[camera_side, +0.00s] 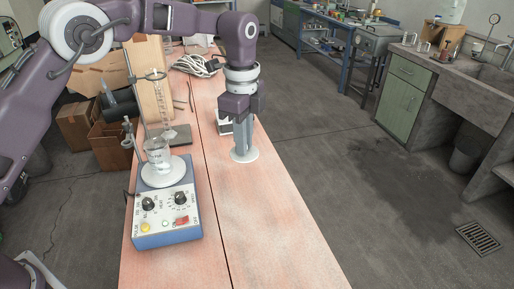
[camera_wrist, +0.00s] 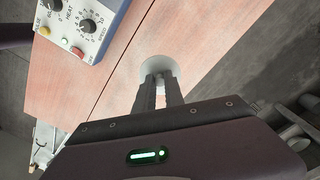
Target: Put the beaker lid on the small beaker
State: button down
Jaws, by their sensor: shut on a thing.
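The beaker lid (camera_side: 245,157) is a round white disc at the tips of my gripper (camera_side: 243,148), in the middle of the bench. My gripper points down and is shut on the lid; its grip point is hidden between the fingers. In the wrist view the lid (camera_wrist: 159,64) shows as a pale disc just beyond my gripper (camera_wrist: 160,77). I cannot tell whether the lid touches the bench. The small clear beaker (camera_side: 158,156) stands upright on the round white top of the blue hotplate (camera_side: 167,221), left of my gripper. No lid shows on the beaker.
A stand with a clear graduated glass tube (camera_side: 164,108) rises behind the beaker. A white object (camera_side: 225,126) sits behind my gripper, partly hidden. The wooden bench top (camera_side: 265,225) is clear in front and at right.

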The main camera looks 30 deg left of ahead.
jog(key=s+a+r+n, duration=0.1)
jog(key=s+a, duration=0.3)
jog(key=a, duration=0.6)
jog(key=s+a+r+n, duration=0.1)
jog(key=s+a+n, duration=0.3)
jog(key=a, duration=0.6)
jog(key=shift+f, duration=0.45)
jog(key=c, duration=0.9)
grip_release()
jog(key=shift+c, duration=0.2)
